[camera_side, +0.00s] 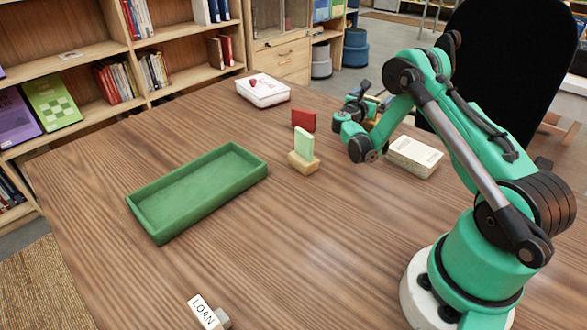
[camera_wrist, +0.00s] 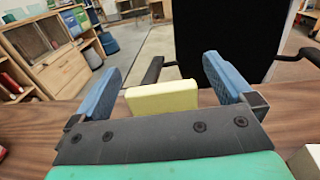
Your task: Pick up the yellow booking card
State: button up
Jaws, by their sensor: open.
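The yellow booking card (camera_wrist: 162,97) stands upright in the wrist view, between the two blue fingers of my gripper (camera_wrist: 163,68). A gap shows on each side of the card, so the fingers do not appear to touch it. My gripper is open. In the side view my gripper (camera_side: 366,102) is low over the far right part of the table, and it hides most or all of the yellow card there. The card's lower edge and whatever holds it are hidden behind the gripper's dark crossbar in the wrist view.
A pale green card (camera_side: 304,143) stands in a wooden holder (camera_side: 303,163), with a red card (camera_side: 304,120) behind it. A cream block (camera_side: 415,157) lies close to my gripper. A green tray (camera_side: 140,206), a white box (camera_side: 263,92) and a LOAN sign (camera_side: 203,311) are farther off.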

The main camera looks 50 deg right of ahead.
jog(key=shift+d, duration=0.45)
grip_shut()
jog(key=shift+r, duration=0.1)
